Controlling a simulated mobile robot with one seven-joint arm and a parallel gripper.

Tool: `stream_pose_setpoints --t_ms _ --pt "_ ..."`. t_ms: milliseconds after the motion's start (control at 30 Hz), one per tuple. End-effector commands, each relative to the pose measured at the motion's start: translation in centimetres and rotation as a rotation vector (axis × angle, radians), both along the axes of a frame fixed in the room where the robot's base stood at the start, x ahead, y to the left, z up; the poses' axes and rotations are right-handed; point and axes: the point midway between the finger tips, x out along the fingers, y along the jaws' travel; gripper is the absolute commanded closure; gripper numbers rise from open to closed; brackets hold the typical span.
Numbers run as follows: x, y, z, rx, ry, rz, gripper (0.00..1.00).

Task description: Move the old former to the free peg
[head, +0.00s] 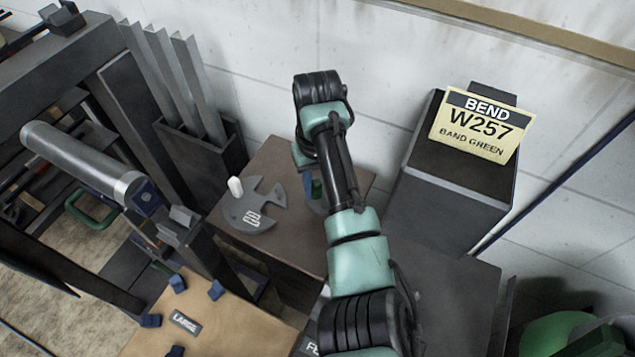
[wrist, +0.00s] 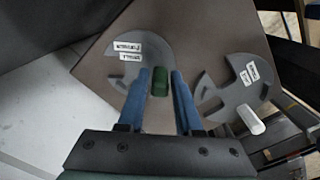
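Two flat grey notched formers lie on a brown table. One has a green grip (wrist: 160,82); its plate (wrist: 138,52) shows at the upper middle in the wrist view and is mostly hidden behind my arm in the head view. The other former (head: 262,207) has a white grip (head: 235,187) and shows at the right in the wrist view (wrist: 225,92). My gripper (wrist: 160,76) is open, its blue fingers on either side of the green grip with small gaps. The formers' labels are too small to read. I cannot make out a free peg.
At left stands a dark machine with a grey roller (head: 85,162). A wooden board (head: 205,310) with several blue blocks is at lower left. Metal strips stand in a bin (head: 205,155).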

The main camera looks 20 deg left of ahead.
Motion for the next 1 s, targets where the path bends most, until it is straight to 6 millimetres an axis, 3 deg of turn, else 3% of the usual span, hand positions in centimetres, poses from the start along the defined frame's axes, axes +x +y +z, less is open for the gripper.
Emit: stream_pose_setpoints --t_ms 33,133,400,533,667,1000 --pt "0.0 0.0 0.0 0.000 0.000 0.000 0.55" --pt "0.0 0.0 0.0 0.000 0.000 0.000 0.40" --pt "-0.1 0.0 -0.2 -0.001 0.006 0.000 0.40" --pt "0.0 0.0 0.8 0.001 0.002 0.000 0.40" --pt "0.0 0.0 3.0 0.001 0.001 0.001 0.40" --pt "0.0 0.0 10.9 -0.001 -0.001 0.001 0.40"
